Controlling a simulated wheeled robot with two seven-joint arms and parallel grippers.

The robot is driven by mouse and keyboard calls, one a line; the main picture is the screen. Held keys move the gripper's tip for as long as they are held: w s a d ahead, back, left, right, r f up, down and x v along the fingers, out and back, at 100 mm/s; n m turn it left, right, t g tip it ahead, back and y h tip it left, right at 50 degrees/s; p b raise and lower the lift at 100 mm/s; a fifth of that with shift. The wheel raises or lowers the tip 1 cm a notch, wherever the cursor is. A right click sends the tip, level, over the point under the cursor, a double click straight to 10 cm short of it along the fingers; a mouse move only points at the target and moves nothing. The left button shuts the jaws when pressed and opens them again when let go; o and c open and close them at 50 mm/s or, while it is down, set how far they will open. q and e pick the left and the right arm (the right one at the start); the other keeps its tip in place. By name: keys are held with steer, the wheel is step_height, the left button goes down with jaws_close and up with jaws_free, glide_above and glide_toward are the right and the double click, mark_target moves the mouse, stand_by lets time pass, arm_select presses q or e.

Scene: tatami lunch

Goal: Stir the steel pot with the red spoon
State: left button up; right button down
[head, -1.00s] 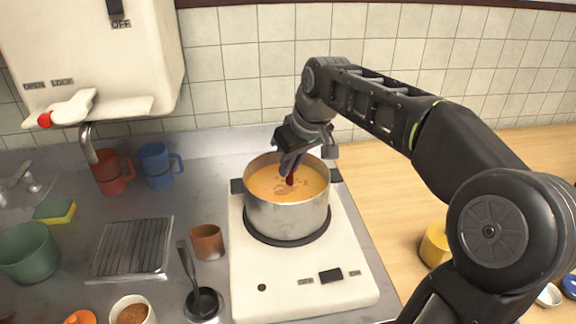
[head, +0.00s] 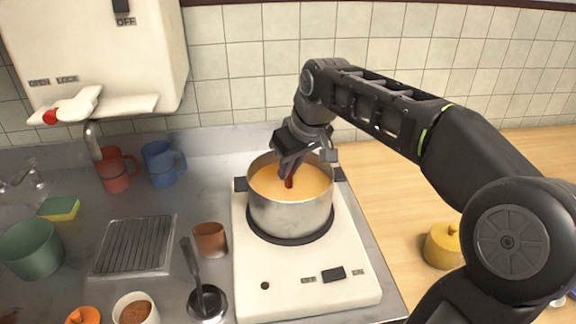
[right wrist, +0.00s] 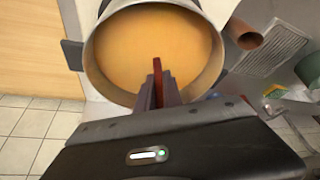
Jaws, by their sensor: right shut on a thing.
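The steel pot (head: 290,214) stands on the white hot plate, filled with smooth orange soup; it also shows in the right wrist view (right wrist: 93,80). My right gripper (head: 291,172) is over the pot opening, pointing down, and is shut on the red spoon (head: 290,182). In the right wrist view the red spoon (right wrist: 157,72) sticks out past the fingers into the soup. Its lower end is hidden in the soup. My left gripper is in neither view.
The white hot plate (head: 300,291) has a dark switch at its front. To its left are a brown cup (head: 210,240), a ladle (head: 206,303), a metal rack (head: 134,245), a red mug (head: 117,170) and a blue mug (head: 160,164). A yellow pot (head: 442,246) stands right.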

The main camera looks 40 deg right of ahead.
steer(key=shift+d, duration=0.2)
steer(key=shift+s, duration=0.1)
steer(key=shift+r, duration=0.15)
step_height(320, 180, up, 11)
steer(key=p, duration=0.9)
steer(key=shift+r, duration=0.1)
stand_by(1.1)
step_height(320, 180, up, 5)
steer(key=p, duration=0.4)
